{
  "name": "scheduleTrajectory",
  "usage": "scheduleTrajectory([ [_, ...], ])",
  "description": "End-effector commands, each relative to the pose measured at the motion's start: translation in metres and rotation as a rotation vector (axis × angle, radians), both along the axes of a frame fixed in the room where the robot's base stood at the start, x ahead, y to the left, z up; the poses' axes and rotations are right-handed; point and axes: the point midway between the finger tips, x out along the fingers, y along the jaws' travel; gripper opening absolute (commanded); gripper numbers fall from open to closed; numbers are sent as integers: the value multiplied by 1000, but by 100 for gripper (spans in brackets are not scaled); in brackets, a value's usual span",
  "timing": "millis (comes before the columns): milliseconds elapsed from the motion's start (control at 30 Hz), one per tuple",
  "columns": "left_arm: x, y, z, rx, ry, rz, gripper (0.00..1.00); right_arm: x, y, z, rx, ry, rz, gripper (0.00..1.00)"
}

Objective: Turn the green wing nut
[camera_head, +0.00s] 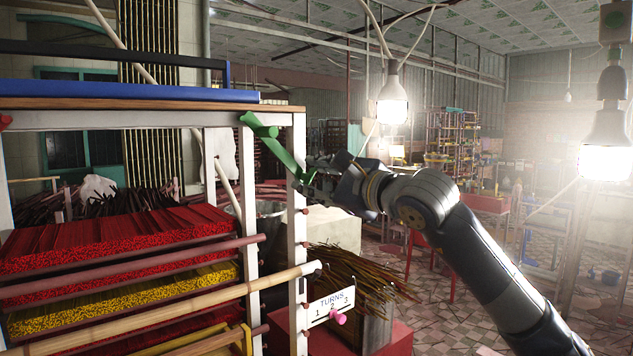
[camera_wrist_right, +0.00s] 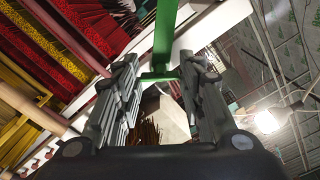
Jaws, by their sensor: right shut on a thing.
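The green wing nut (camera_head: 272,140) is on the white post at the right end of the rack. One wing points up and left; the other slants down and right to my right gripper (camera_head: 308,172). In the right wrist view, the green wing nut (camera_wrist_right: 165,40) runs between the two fingers of my right gripper (camera_wrist_right: 160,75), which is shut on its lower end. The fingertips partly hide that end. My left gripper is out of view.
The rack (camera_head: 297,240) holds red and yellow incense bundles at the left. A white "TURNS 1 2 3" sign (camera_head: 331,306) with a pink peg (camera_head: 338,319) hangs low on the post. Loose sticks (camera_head: 365,275) stand behind it. Lit bulbs (camera_head: 392,105) hang above my right arm.

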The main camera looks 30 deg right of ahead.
Motion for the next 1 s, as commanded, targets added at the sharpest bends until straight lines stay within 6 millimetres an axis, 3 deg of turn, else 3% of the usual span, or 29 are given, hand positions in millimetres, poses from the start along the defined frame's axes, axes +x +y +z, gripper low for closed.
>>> scheduleTrajectory([
  [600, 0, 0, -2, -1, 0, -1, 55, 0, 1, -2, -545, -43, 0, 12],
  [1000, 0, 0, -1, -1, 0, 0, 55, 0, 1, -3, -724, -56, 1, 12],
])
